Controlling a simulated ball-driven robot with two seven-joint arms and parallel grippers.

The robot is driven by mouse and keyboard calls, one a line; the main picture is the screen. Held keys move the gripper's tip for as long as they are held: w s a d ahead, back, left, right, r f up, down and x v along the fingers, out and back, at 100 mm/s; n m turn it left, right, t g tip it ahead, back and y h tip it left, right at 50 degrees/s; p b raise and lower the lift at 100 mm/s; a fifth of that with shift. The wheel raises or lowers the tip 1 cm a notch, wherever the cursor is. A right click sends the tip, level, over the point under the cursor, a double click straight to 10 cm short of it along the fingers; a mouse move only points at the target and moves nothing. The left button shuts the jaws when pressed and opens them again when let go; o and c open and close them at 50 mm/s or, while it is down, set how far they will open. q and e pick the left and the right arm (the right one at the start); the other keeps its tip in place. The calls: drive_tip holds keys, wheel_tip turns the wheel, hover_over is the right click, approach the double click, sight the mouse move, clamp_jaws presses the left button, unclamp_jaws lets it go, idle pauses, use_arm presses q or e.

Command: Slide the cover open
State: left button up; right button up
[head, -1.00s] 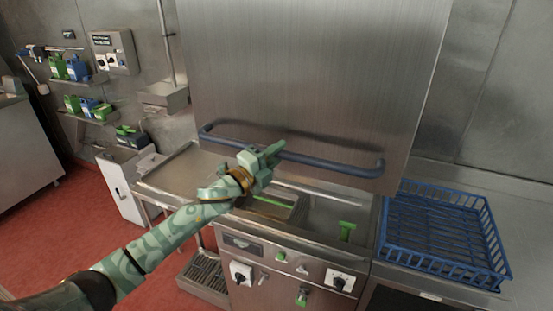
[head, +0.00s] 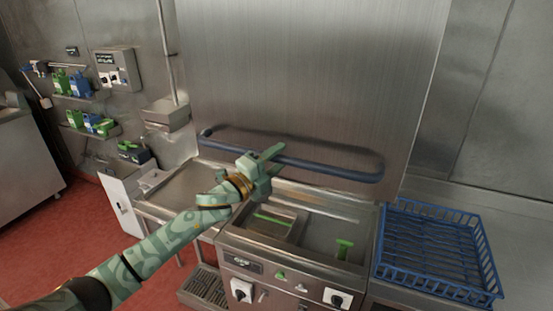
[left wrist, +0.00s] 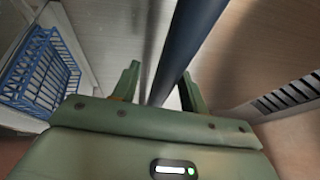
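The cover (head: 310,70) is a tall brushed-metal panel standing upright above the metal basin (head: 320,236). A dark blue bar handle (head: 335,172) runs across its lower part. My left gripper (head: 268,158) is at the handle, left of its middle. In the left wrist view the fingers of my left gripper (left wrist: 160,88) are apart. The blue bar (left wrist: 190,40) passes between them, close to the right finger, with a gap to the left finger. Contact cannot be told. My right gripper is in neither view.
A blue wire basket (head: 435,250) stands on the counter to the right. Control knobs (head: 338,299) are on the front below the basin. Shelves with green and blue containers (head: 75,84) hang on the left wall. The red floor (head: 75,240) is clear at left.

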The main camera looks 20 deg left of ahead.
use_arm(q)
drive_tip(key=shift+s, duration=0.1)
drive_tip(key=b+v, duration=0.4)
drive_tip(key=v, duration=1.2)
drive_tip(key=shift+a, duration=0.1)
